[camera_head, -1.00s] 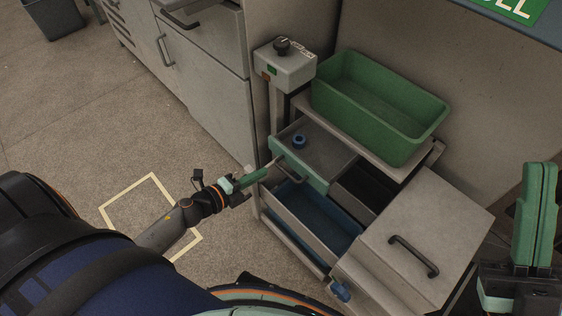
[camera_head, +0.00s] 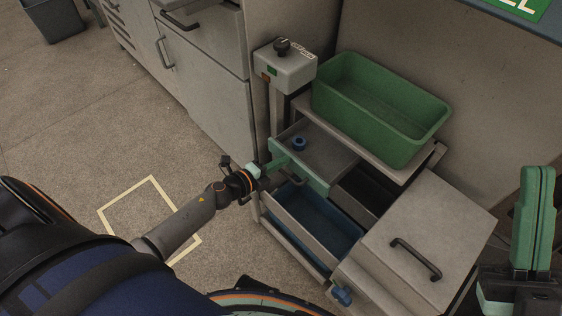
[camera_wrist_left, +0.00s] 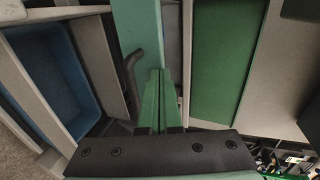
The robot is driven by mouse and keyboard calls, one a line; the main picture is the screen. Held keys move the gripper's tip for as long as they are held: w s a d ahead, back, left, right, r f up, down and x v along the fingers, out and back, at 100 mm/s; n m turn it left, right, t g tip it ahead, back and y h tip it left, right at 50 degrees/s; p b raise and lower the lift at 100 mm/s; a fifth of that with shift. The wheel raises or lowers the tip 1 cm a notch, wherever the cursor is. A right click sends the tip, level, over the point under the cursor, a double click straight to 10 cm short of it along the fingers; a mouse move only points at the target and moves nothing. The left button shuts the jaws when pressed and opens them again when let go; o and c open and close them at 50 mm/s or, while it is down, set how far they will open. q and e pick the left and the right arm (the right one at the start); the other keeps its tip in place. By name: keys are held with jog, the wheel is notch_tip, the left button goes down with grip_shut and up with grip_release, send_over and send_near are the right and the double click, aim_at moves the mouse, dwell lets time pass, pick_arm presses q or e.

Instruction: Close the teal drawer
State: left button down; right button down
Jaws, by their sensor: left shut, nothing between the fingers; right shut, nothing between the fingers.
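The teal drawer (camera_head: 316,180) is pulled out below the shelf, with a teal front and a dark handle; a small blue round object (camera_head: 299,143) sits inside it. My left gripper (camera_head: 283,158) is shut and empty, its tips over the left part of the drawer front. I cannot tell whether they touch it. In the left wrist view the shut fingers (camera_wrist_left: 162,88) point toward the teal front (camera_wrist_left: 138,28), beside the dark handle. My right gripper (camera_head: 538,205) is shut and empty at the far right.
A blue-lined drawer (camera_head: 318,222) stands open below. A green bin (camera_head: 380,108) rests on the shelf above. A grey control box (camera_head: 285,68) with a black knob stands at the left. A grey box with a handle (camera_head: 430,235) is at the right. The floor at left is free.

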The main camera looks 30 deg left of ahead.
pick_arm(q)
jog(key=b, duration=0.1)
send_over(308, 152)
jog(key=shift+w+d, duration=0.1)
jog(key=shift+w, duration=0.05)
dwell(0.5)
